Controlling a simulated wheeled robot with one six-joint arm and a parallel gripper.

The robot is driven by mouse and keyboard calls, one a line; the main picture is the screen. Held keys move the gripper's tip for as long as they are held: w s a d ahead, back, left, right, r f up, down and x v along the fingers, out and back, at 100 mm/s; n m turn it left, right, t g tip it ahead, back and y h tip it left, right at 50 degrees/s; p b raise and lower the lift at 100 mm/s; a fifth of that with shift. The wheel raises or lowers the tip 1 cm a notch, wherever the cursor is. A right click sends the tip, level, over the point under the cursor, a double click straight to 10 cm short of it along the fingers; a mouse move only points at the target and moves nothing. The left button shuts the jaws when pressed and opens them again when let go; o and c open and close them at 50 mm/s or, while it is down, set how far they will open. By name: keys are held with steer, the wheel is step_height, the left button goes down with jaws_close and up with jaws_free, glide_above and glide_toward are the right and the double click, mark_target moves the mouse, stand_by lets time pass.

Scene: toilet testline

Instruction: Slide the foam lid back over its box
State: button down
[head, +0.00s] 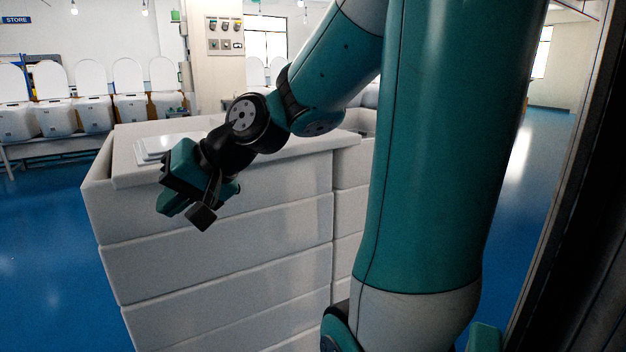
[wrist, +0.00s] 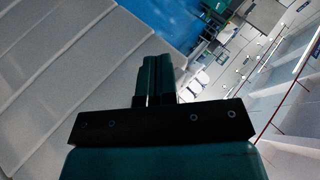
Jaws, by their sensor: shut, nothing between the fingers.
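The white foam lid (head: 285,149) lies on top of the front stack of white foam boxes (head: 215,215) in the head view. It looks slightly askew on the top box, with the box's left rim showing beside it. My gripper (head: 168,207) is at the near left of the stack, in front of the lid's near edge. Its fingers are shut and empty, as the wrist view also shows (wrist: 154,75). I cannot tell whether the gripper touches the lid or box. The wrist view shows the box walls (wrist: 70,70) tilted at left. My arm hides part of the lid.
A small white stack of flat pieces (head: 165,146) sits on the lid. Another white box stack (head: 348,190) stands close on the right. Several white toilets (head: 92,105) line a bench at the back left. Blue floor (head: 45,250) is clear at left.

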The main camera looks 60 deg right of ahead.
steer(key=d+f+m+t+h+b, duration=0.1)
steer(key=d+m+t+h+b, duration=0.15)
steer(key=d, duration=0.45)
steer(key=d+f+m+t+h+b, duration=0.1)
steer(key=d+f+m+t+b, duration=0.1)
steer(key=d+m, duration=0.3)
steer(key=m+t+h+b, duration=0.2)
steer(key=m+h+b, duration=0.4)
steer(key=m+h, duration=0.5)
glide_toward(306, 149)
steer(key=shift+g, duration=0.25)
steer(key=w+d, duration=0.1)
steer(key=d, duration=0.1)
steer(key=w+d, duration=0.1)
steer(key=d, duration=0.1)
steer(key=shift+w+d+r, duration=0.1)
steer(key=shift+w+d, duration=0.05)
steer(key=shift+w, duration=0.05)
steer(key=w, duration=0.1)
steer(key=w+p, duration=0.1)
steer(key=w, duration=0.1)
steer(key=shift+w+a+h, duration=0.1)
steer(key=shift+a+h, duration=0.15)
steer(key=shift+h, duration=0.1)
steer(key=shift+w, duration=0.3)
